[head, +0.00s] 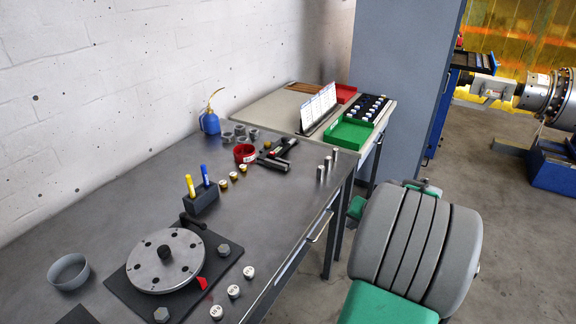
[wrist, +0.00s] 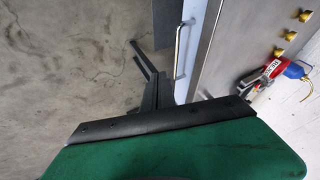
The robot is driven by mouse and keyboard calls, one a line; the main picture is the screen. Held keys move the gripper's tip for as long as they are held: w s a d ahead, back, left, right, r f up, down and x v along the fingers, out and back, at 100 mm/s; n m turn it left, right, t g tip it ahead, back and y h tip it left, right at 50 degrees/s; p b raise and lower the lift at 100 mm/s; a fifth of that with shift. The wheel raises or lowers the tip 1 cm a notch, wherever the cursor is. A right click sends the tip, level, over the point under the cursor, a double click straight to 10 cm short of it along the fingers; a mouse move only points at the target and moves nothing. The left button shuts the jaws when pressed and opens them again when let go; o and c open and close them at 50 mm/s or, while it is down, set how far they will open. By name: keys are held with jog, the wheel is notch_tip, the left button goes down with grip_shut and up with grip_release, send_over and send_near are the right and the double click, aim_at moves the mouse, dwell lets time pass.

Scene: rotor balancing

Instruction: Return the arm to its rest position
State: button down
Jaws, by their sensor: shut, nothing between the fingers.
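My arm's large grey ribbed part (head: 418,248) and green part (head: 385,304) fill the lower right of the head view, off the front side of the bench. A small green piece shows at their left, beside the bench edge. I cannot make out any gripper fingers in either view. In the wrist view a green surface with a black bolted edge, apparently part of my own body, fills the bottom. A rotor disc (head: 148,269) sits on a dark base plate on the bench, clear of my arm.
The dark workbench (head: 120,215) stands along the white wall. A green tray (head: 346,134) lies on the far table. Open floor (wrist: 70,60) shows in the wrist view.

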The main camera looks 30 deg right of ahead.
jog(key=s+a+f+g+y, duration=0.1)
jog(key=s+a+f+g, duration=0.15)
jog(key=s+a, duration=0.4)
jog(key=s+a+f+g+y, duration=0.1)
jog(key=s+a+f+g, duration=0.15)
jog(key=s+a, duration=0.4)
jog(key=w+a+r+n+t+p, duration=0.1)
jog(key=w+a+r+n+p, duration=0.1)
jog(key=a+r+n, duration=0.3)
jog(key=w+a+r+n+p, duration=0.3)
jog(key=a+r+n, duration=0.3)
jog(key=a+r, duration=0.5)
jog(key=w+a, duration=0.1)
jog(key=a, duration=0.5)
jog(key=shift+w+t+h, duration=0.15)
jog(key=shift+t+h, duration=0.25)
